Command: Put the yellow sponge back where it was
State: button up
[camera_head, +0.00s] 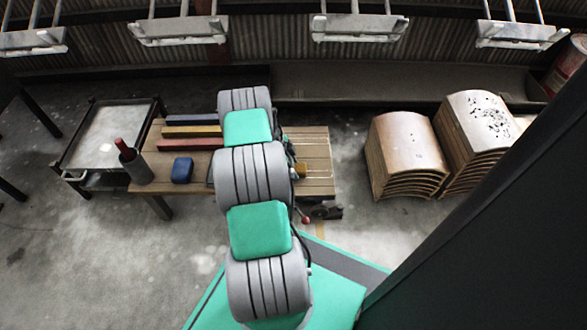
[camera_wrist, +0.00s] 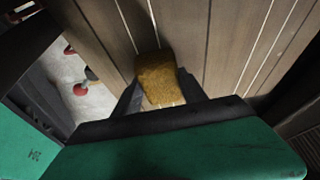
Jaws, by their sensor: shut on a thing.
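The yellow sponge (camera_wrist: 158,75) is a brownish-yellow block between the two dark fingers of my gripper (camera_wrist: 159,92) in the wrist view. The fingers are shut on its sides. The wooden table (camera_wrist: 226,45) lies under it, its planks split by pale lines. I cannot tell whether the sponge touches the planks or is slightly above them. In the head view a small part of the sponge (camera_head: 301,170) shows just right of my arm, over the right part of the table (camera_head: 318,150). My arm hides most of my gripper there.
Blue, yellow and red bars (camera_head: 188,146), a blue block (camera_head: 182,170) and a dark cup (camera_head: 137,168) with a red-topped item stand on the table's left. A cart (camera_head: 103,137) is left, curved board stacks (camera_head: 404,150) right. Hangers (camera_head: 178,30) hang along the top.

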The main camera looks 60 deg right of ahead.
jog(key=o, duration=1.2)
jog(key=p+v, duration=0.5)
jog(key=v, duration=0.7)
